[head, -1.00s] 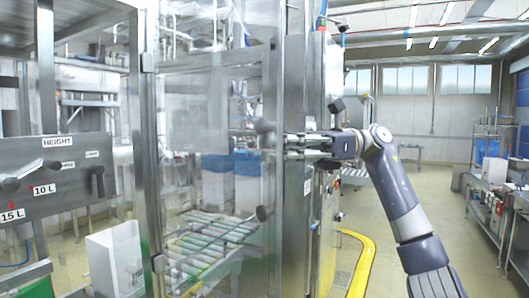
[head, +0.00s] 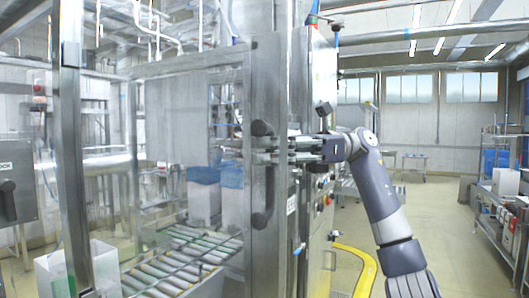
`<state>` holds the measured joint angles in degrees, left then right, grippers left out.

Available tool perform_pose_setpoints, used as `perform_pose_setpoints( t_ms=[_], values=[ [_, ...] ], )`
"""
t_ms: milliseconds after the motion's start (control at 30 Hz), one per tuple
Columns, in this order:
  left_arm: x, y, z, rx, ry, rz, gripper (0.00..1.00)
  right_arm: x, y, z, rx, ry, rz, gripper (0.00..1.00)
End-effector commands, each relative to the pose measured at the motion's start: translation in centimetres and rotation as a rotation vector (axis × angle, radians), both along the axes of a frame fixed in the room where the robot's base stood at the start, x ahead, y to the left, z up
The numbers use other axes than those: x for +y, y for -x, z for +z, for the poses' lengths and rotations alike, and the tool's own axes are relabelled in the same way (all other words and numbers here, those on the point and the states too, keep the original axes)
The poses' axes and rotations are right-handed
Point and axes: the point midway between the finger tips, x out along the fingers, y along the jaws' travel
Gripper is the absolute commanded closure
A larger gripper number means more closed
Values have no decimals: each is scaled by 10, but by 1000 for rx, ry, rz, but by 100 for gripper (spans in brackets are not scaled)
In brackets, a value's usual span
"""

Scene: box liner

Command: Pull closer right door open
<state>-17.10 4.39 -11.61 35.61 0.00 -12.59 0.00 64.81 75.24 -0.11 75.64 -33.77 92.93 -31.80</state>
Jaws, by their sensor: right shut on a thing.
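The closer right door is a clear panel in a metal frame (head: 277,90) on the machine's near side. Its handle (head: 262,200) is an upright bar with dark ends, fixed to the frame's right part. My right gripper (head: 268,152) comes in from the right and is shut on the handle, just below its upper dark end. The fingertips partly overlap the bar. I cannot tell exactly how wide the door stands. My left gripper is not in view.
Behind the clear panel are a roller conveyor (head: 180,262) and boxes with blue liners (head: 203,200). A white box (head: 90,268) stands at lower left. A yellow floor rail (head: 366,272) curves beside my right arm. Open floor (head: 445,235) and shelving (head: 497,205) lie to the right.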

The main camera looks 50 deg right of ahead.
Motion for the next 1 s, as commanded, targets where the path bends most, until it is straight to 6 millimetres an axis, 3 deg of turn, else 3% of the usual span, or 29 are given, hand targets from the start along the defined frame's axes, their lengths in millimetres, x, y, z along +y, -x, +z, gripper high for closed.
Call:
perform_pose_setpoints(
  t_ms=[533,567,633,1000],
  values=[
    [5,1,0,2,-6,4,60,0,1,-1,3,4,1,100],
    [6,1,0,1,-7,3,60,0,1,-1,3,4,1,83],
    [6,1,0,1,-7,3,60,0,1,-1,1,4,1,68],
    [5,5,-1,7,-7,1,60,-1,0,0,0,1,-1,65]
  ],
)
